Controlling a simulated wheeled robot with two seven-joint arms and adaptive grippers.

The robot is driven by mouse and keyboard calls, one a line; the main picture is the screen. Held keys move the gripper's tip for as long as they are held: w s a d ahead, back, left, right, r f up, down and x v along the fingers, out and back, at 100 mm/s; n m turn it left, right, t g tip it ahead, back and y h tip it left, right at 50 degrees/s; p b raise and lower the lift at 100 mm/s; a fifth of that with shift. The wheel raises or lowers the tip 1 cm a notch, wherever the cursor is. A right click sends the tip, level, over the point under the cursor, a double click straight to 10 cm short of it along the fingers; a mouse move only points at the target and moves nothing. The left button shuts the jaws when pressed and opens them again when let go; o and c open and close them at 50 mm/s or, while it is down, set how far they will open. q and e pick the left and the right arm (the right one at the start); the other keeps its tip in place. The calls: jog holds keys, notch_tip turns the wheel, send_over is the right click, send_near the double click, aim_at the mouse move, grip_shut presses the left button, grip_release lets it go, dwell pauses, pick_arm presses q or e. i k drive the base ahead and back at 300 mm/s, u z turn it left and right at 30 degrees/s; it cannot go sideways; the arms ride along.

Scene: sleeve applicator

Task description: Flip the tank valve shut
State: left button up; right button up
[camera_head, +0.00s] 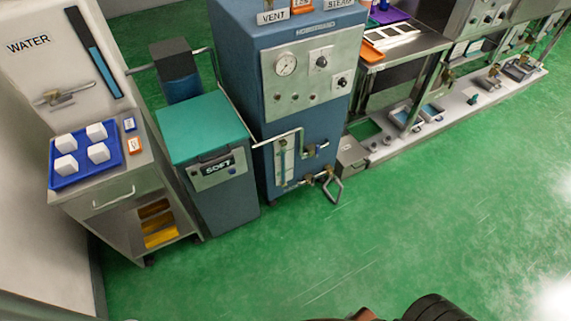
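A white tank (30,75) labelled WATER stands at the upper left, with a dark and blue level gauge (93,52) on its face. A small metal valve (58,98) with a lever sits low on the tank's front; the lever lies roughly sideways, slightly tilted. I cannot tell from its small size whether the valve is open or shut. Neither of my grippers shows in the head view. Nothing of mine is near the valve.
A cart (110,185) with a blue tray (75,178) of white blocks stands before the tank. A teal-lidded SOFT unit (225,195) and a blue boiler cabinet (235,50) stand to its right. A long bench (460,108) runs rightward. The green floor (400,225) in front is clear.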

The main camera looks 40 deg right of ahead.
aim_at(55, 102)
jog(key=u, duration=0.25)
jog(key=i, duration=1.2)
jog(key=z, duration=0.6)
jog(key=i, duration=0.55)
jog(key=z, duration=0.35)
